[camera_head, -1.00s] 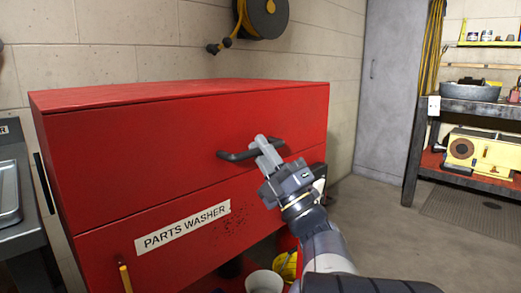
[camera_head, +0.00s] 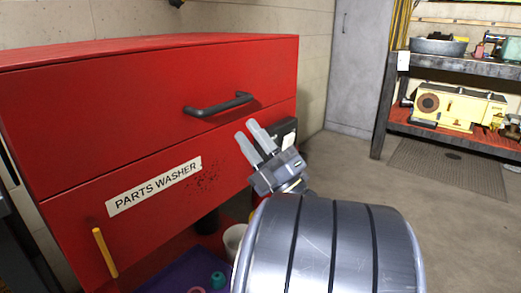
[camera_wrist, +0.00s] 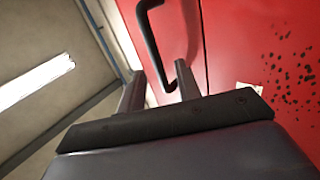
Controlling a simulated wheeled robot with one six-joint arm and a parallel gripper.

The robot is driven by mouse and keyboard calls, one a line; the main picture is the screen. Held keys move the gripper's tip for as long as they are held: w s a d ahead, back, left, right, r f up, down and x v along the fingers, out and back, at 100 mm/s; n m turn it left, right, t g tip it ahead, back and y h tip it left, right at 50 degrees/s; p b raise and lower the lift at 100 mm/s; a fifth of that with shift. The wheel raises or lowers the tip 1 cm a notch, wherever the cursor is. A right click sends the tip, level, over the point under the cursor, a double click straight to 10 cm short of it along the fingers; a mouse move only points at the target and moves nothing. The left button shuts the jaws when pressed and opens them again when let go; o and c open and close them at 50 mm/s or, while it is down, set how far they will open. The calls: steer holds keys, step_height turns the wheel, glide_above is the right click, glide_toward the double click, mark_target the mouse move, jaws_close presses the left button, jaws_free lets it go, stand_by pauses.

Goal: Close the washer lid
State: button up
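The red parts washer lid (camera_head: 120,95) is down, its lower edge meeting the red washer body (camera_head: 75,205) along a thin seam. The dark lid handle (camera_head: 218,105) is on the lid's front, and it also shows in the wrist view (camera_wrist: 147,42). My gripper (camera_head: 247,130) is below and right of the handle in the head view, apart from it. Its two grey fingers are spread with nothing between them. In the wrist view the fingers (camera_wrist: 160,82) point up along the red front, near the handle's lower end.
A yellow-handled tool (camera_head: 105,252) is at the washer's lower front. A white bucket (camera_head: 234,240) is beneath the washer body, partly hidden by my arm. A workbench (camera_head: 385,105) stands at the right. The floor between is open.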

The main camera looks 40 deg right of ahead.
mark_target(230, 106)
steer(key=shift+v, duration=1.9)
steer(key=shift+w+r, duration=0.1)
steer(key=x, duration=1)
steer(key=shift+w+a+r, duration=0.1)
steer(key=shift+r, duration=0.1)
steer(key=shift+w+r, duration=0.15)
steer(key=shift+r, duration=0.25)
